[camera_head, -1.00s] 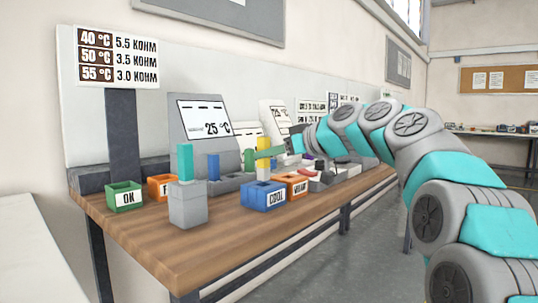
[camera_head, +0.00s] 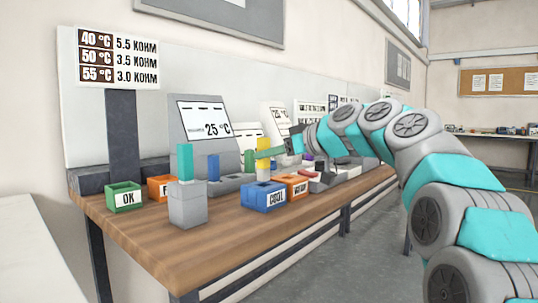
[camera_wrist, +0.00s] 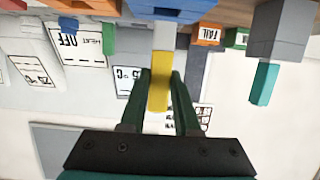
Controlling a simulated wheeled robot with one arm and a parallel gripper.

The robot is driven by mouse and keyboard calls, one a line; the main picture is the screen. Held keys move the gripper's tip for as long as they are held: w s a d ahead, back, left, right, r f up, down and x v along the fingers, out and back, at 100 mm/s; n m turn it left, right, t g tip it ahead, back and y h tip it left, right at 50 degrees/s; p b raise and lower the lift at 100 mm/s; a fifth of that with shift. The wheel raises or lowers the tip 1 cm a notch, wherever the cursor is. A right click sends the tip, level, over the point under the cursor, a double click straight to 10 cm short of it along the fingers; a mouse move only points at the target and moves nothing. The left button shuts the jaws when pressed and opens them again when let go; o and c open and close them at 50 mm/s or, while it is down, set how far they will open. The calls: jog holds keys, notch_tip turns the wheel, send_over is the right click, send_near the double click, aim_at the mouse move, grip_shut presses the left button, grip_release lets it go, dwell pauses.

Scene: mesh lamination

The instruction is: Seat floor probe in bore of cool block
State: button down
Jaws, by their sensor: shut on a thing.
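My gripper (camera_wrist: 162,88) is shut on a yellow probe (camera_wrist: 158,82), with one dark green finger on each side. In the head view the yellow probe (camera_head: 263,147) is upright above the blue block labelled COOL (camera_head: 277,199). A paler lower part of the probe shows under the yellow. In the wrist view, which looks upside down, this pale shaft (camera_wrist: 164,37) points at the blue block (camera_wrist: 168,14).
An orange block (camera_head: 299,190) stands right beside the blue one. A grey block (camera_head: 188,212) with a teal probe (camera_head: 185,162) stands to the left, near green OK (camera_head: 124,203) and orange (camera_head: 157,181) bins. The wooden table (camera_head: 215,250) is clear in front.

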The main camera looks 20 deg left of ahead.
aim_at(268, 174)
jog(key=shift+f+b, duration=2.55)
jog(key=shift+b, duration=0.05)
jog(key=c, duration=0.6)
grip_release()
jog(key=shift+o, duration=0.2)
jog(key=v, duration=0.7)
jog(key=shift+s+d+r, duration=0.15)
jog(key=shift+d+r, duration=0.05)
jog(key=shift+d, duration=0.15)
jog(key=s+d+f+m+g+h+p, duration=0.2)
jog(key=s+d+f+m+h+p, duration=0.15)
jog(key=s+d+f, duration=0.65)
jog(key=s+d+f+m+g+h+p, duration=0.15)
jog(key=s+d+f+m+h, duration=0.3)
jog(key=s+f, duration=0.6)
jog(key=s+d+f+m+g+h+p, duration=0.2)
jog(key=s+d+f, duration=0.6)
jog(key=s, duration=0.2)
jog(key=s+d+f+m+g+h+p, duration=0.1)
jog(key=s+d+f+m+h, duration=0.2)
jog(key=s+d+f, duration=0.4)
jog(key=s+f, duration=0.1)
jog(key=s, duration=0.2)
jog(key=shift+d+m+g+h+p, duration=0.3)
jog(key=shift+d+g+p, duration=0.05)
jog(key=shift+d, duration=0.05)
